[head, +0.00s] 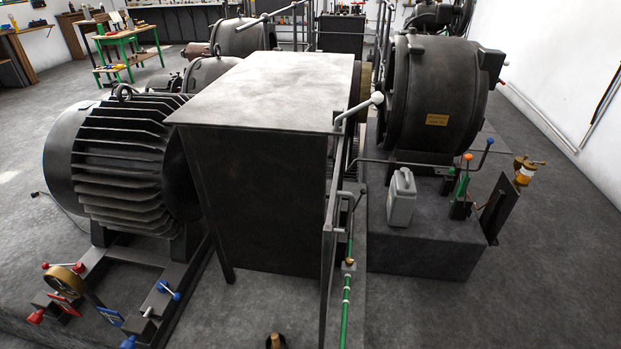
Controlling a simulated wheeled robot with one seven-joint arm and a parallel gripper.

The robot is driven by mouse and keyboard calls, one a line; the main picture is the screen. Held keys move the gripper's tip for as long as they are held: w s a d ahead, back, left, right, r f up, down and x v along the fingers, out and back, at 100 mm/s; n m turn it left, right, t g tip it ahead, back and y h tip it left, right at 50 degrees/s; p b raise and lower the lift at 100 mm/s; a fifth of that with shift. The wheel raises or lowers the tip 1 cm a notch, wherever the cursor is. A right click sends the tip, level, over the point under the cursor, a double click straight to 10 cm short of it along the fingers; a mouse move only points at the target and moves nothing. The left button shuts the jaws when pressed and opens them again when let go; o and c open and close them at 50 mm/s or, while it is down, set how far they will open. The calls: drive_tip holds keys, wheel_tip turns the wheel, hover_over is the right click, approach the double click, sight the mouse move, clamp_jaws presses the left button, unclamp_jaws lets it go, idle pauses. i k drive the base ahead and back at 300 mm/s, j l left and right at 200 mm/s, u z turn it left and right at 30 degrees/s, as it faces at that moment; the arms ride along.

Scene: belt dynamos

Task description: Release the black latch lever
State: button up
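A thin lever with a dark round knob (362,190) stands beside the grey metal rail, above a green rod (346,310). It may be the black latch lever, but I cannot be sure at this size. It leans slightly to the right at its top. Other levers stand on the dark plinth at the right: one with a blue ball (490,141) and one with an orange ball (467,157). My gripper is not in view, so its state and its place relative to the lever are hidden.
A large dark box-shaped cover (265,90) stands in the middle, with a finned motor (125,150) at its left. A dynamo (435,95) and a grey jug (401,198) stand on the plinth (430,240). Grey floor is clear at the lower right.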

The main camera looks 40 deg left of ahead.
sight(363, 191)
drive_tip(key=i+l+u, duration=0.2)
drive_tip(key=u, duration=0.3)
drive_tip(key=i+l+u, duration=0.3)
drive_tip(key=u, duration=0.15)
drive_tip(key=i+l+u, duration=0.25)
drive_tip(key=l+u, duration=0.25)
drive_tip(key=i+u, duration=0.2)
drive_tip(key=u, duration=0.4)
